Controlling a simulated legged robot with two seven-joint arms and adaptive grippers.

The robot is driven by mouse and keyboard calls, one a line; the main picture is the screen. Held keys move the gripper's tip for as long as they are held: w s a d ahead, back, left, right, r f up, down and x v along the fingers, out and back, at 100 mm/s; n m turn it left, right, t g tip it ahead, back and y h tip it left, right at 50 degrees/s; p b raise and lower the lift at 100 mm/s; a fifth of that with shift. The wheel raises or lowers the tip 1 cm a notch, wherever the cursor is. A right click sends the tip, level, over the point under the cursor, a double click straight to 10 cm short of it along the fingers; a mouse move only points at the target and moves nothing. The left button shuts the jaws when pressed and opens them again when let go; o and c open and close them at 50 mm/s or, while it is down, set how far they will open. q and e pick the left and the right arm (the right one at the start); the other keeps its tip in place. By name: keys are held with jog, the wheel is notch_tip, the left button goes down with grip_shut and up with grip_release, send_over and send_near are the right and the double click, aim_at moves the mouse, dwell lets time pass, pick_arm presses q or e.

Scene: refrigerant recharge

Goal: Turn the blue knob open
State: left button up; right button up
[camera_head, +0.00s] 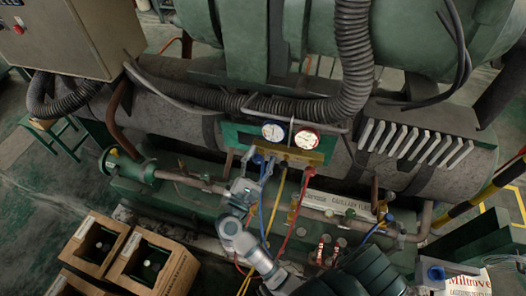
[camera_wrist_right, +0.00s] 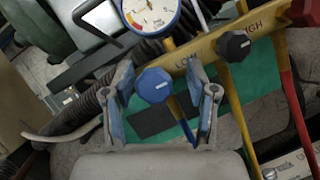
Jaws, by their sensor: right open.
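The blue knob (camera_wrist_right: 155,85) sits on the yellow gauge manifold (camera_wrist_right: 205,53), at the end marked LOW. It shows small in the head view (camera_head: 257,159), under the blue-rimmed gauge. My right gripper (camera_wrist_right: 168,82) is open, with one finger on each side of the blue knob. Gaps show between the fingers and the knob in the wrist view. In the head view my right gripper (camera_head: 257,172) reaches up to the manifold's left end from below. My left gripper is not in view.
Blue, yellow and red hoses (camera_head: 293,215) hang below the manifold. A blue-rimmed gauge (camera_head: 273,132) and a red-rimmed gauge (camera_head: 306,139) stand above it. A thick ribbed hose (camera_head: 353,60) passes behind. Wooden crates (camera_head: 160,262) stand at the lower left.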

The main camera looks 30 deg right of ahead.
jog(key=shift+a+r, duration=0.15)
jog(key=shift+a, duration=0.7)
jog(key=c, duration=0.8)
jog(key=shift+s+d, duration=0.1)
jog(key=shift+d, duration=0.25)
grip_shut()
jog(key=shift+d, duration=0.25)
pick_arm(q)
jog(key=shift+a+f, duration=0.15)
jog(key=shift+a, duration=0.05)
pick_arm(e)
jog(key=shift+a, duration=0.1)
